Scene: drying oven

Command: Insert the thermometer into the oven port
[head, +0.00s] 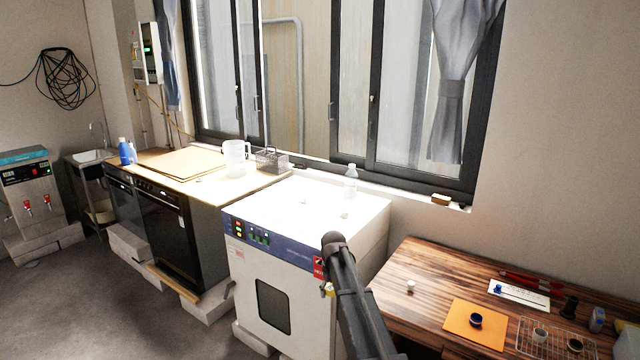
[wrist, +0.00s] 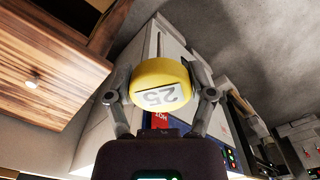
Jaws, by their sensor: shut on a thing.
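The thermometer has a round yellow head with a pale face marked "25" (wrist: 160,78). My gripper (wrist: 161,94) is shut on the sides of this head in the wrist view. Its stem is hidden behind the head. In the head view a small yellow bit (head: 328,290) shows beside my arm, which hides most of the gripper. The oven (head: 290,215) is a white box with a blue control panel and a dark door window. It also shows behind the thermometer in the wrist view (wrist: 98,135). Small fittings (head: 345,214) stand on its top; I cannot tell which is the port.
A clear bottle (head: 351,182) stands at the back of the oven top. A wooden table (head: 425,275) is to the right, with an orange mat (head: 460,328), a wire rack (head: 525,345) and small containers. A counter (head: 215,190) with a jug (head: 236,158) is to the left.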

